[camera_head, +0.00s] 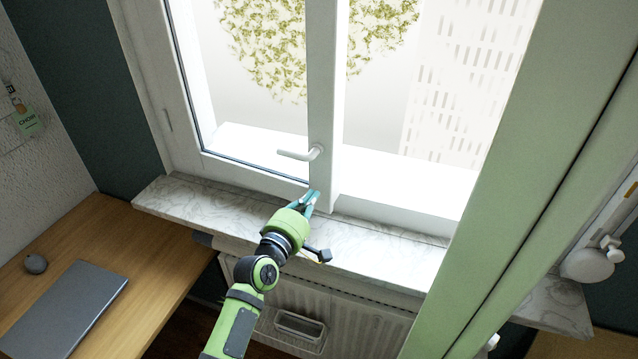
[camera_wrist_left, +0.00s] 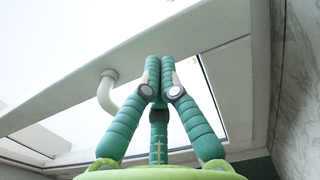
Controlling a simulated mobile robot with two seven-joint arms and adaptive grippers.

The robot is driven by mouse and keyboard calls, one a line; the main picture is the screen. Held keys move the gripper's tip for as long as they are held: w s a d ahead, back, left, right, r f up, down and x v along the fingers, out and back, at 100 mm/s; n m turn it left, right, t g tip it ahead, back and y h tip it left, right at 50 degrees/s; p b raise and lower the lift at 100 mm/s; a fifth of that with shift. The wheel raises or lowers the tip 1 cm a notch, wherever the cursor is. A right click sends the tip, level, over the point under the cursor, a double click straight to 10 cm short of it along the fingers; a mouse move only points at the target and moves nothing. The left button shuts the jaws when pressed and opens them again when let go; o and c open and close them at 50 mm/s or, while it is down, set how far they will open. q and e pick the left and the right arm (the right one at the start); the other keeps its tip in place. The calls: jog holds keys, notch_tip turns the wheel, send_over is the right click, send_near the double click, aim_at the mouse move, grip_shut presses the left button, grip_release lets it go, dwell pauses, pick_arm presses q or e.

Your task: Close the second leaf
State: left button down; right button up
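A white window frame fills the top middle. Its left leaf (camera_head: 256,172) sits flush in the frame, with a white handle (camera_head: 300,154) on its right upright; the handle also shows in the left wrist view (camera_wrist_left: 106,92). The right opening (camera_head: 395,180) shows no clear pane. I cannot make out the second leaf for certain. My left gripper (camera_head: 313,196) is at the bottom of the middle upright, below the handle. In the left wrist view its teal fingers (camera_wrist_left: 160,72) are together and empty, close to the white frame; contact is unclear. My right gripper is not in view.
A marble sill (camera_head: 385,247) runs below the window, over a white radiator (camera_head: 365,318). A wooden desk (camera_head: 150,250) with a grey laptop (camera_head: 65,308) stands left. A broad pale green slanting band covers the right side. A round white object (camera_head: 588,264) is beyond it.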

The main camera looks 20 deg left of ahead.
aim_at(324, 181)
pick_arm(q)
jog(key=shift+w+d+p, duration=0.15)
jog(key=shift+w+p, duration=0.1)
jog(key=shift+w, duration=0.8)
jog(key=shift+w+d+p, duration=0.15)
jog(key=shift+w+p, duration=0.05)
jog(key=shift+w, duration=0.85)
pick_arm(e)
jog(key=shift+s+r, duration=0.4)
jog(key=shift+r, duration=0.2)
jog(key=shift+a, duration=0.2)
